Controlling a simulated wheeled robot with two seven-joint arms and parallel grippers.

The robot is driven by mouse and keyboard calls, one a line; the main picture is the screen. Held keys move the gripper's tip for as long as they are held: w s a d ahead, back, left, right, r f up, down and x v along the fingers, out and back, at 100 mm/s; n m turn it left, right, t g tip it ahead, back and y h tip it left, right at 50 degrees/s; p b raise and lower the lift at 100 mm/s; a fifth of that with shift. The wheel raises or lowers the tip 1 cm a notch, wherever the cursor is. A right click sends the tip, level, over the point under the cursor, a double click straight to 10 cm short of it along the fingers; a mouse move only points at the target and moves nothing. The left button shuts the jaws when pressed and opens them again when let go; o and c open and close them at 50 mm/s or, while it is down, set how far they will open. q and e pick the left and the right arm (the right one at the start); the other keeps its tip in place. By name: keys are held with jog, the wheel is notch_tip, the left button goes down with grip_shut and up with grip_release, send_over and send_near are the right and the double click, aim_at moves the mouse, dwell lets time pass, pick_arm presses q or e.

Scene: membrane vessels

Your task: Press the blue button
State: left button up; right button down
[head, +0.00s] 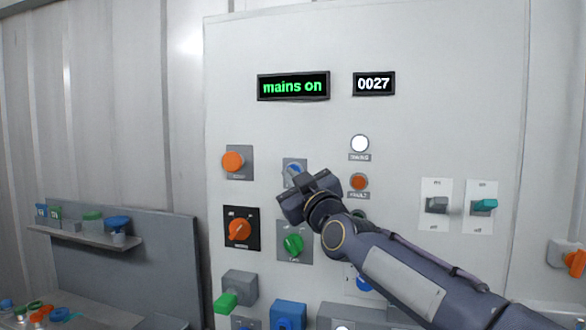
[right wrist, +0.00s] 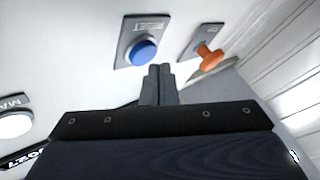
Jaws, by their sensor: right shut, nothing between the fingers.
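The blue button (head: 293,168) is a round cap on a grey plate on the white panel, partly hidden by my right gripper (head: 292,181) in the head view. In the right wrist view the whole blue button (right wrist: 144,51) shows, just left of and above the fingertips (right wrist: 160,68). The fingers are shut together with nothing between them. The cap looks raised from its plate. The fingers appear apart from the button, though the exact gap is hard to judge. My left gripper is not in view.
An orange mushroom button (head: 233,161) sits left of the blue one. An orange rotary switch (head: 239,230) and green knob (head: 293,244) lie below. Toggle switches (head: 437,205) are at right. The "mains on" display (head: 293,86) is above. A shelf (head: 85,238) stands at left.

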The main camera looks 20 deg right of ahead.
jog(key=shift+s, duration=0.1)
jog(key=shift+a, duration=0.1)
jog(key=s+a+p, duration=0.1)
jog(key=s+p, duration=0.1)
jog(key=p, duration=0.1)
jog(key=s+a+p, duration=0.1)
jog(key=s, duration=0.1)
jog(key=shift+s+a, duration=0.1)
jog(key=shift+a, duration=0.25)
dwell(0.5)
